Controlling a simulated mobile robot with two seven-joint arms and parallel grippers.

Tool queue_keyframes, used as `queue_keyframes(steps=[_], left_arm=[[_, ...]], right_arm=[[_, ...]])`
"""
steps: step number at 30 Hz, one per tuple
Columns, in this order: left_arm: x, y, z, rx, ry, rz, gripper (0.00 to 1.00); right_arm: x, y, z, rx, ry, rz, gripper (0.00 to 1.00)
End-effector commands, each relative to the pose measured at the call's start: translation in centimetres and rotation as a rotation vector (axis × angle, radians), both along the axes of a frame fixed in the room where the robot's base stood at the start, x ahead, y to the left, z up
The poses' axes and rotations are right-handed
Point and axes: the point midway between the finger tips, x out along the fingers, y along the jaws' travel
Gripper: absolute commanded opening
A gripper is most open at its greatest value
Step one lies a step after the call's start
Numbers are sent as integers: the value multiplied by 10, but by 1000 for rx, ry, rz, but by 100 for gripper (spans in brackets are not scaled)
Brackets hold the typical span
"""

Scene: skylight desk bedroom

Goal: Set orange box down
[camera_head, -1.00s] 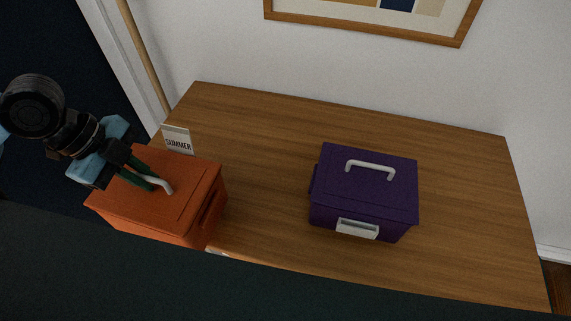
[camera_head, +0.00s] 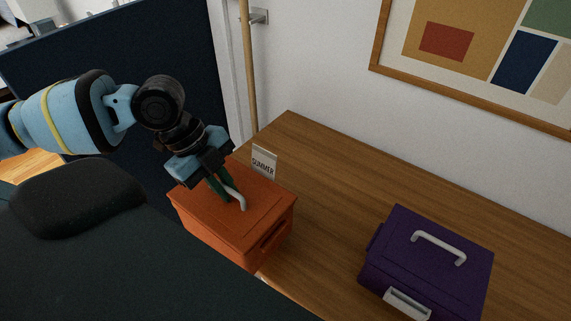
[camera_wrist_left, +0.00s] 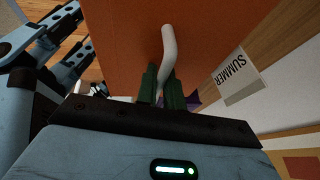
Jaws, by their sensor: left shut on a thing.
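The orange box (camera_head: 213,228) has a lid with a pale bar handle (camera_head: 240,202) on top. It is upright at the left end of the wooden tabletop (camera_head: 335,175), near the front edge. My left gripper (camera_head: 224,188) is above the lid with its dark green fingers shut on the handle. In the left wrist view the handle (camera_wrist_left: 169,42) runs between the fingers (camera_wrist_left: 163,88), against the orange lid (camera_wrist_left: 125,40). The box's underside is hidden, so I cannot tell whether it touches the tabletop. My right gripper is not in view.
A small card reading SUMMER (camera_head: 264,162) stands just behind the orange box. A purple box (camera_head: 388,262) with a pale handle stands to the right. Bare tabletop lies between the boxes. A wooden pole (camera_head: 249,75) and white wall are behind.

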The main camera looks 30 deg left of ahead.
Motion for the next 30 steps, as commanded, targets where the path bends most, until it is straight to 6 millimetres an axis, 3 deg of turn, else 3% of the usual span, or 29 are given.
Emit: queue_keyframes(steps=[21,30], left_arm=[[124,-10,-10,-2,-2,0,0],[136,-10,-12,-1,-1,-1,0]], right_arm=[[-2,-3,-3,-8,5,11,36],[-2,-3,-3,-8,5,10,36]])
